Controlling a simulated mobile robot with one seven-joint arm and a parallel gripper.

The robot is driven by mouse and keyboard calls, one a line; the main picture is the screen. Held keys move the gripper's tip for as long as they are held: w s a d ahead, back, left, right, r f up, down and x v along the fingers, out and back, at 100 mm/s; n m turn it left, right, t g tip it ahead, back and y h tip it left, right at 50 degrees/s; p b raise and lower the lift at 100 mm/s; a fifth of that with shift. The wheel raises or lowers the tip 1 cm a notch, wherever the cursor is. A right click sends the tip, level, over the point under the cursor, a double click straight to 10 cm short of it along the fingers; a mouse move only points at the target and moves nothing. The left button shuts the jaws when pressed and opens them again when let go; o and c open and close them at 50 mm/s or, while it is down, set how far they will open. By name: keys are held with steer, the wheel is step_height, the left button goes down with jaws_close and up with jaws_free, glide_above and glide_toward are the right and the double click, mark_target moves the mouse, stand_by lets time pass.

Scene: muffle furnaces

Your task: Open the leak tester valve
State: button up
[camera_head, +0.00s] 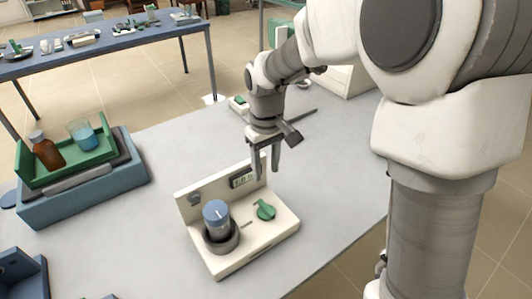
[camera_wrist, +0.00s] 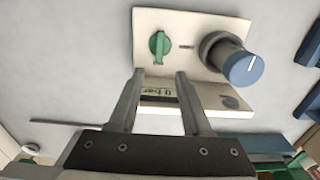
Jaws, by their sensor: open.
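The leak tester (camera_head: 262,240) is a cream base with an upright back panel, standing on the grey table. Its green valve (camera_head: 265,209) sits on the right of the base. In the wrist view the green valve (camera_wrist: 159,45) has its handle lying along the picture's height, with a short dark mark beside it. A blue-capped part (camera_head: 216,214) sits in a dark round holder to the valve's left. My gripper (camera_head: 266,175) is open and empty, above the panel. In the wrist view my gripper's fingertips (camera_wrist: 160,73) stop short of the valve and are not around it.
A small display (camera_head: 242,178) is on the panel. A blue box (camera_head: 90,190) with a green tray (camera_head: 92,158), a brown bottle (camera_head: 46,150) and a beaker (camera_head: 82,134) stands at the left. The table (camera_head: 160,250) is clear around the tester. Another blue table (camera_head: 110,40) is behind.

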steer(key=shift+r, duration=1.65)
steer(key=s+d+r+m+t+p, duration=0.1)
steer(key=s+d+r+m+t, duration=0.1)
steer(key=s+d+r, duration=0.3)
steer(key=s+d+r+m+t+p, duration=0.1)
steer(key=s+d+r+m+t, duration=0.2)
steer(key=s, duration=1)
steer(key=d+r+m, duration=0.1)
steer(key=d+r, duration=0.2)
steer(key=d, duration=0.2)
steer(key=shift+s+r+m+t, duration=0.25)
steer(key=shift+s+m+t, duration=0.05)
steer(key=shift+s, duration=0.05)
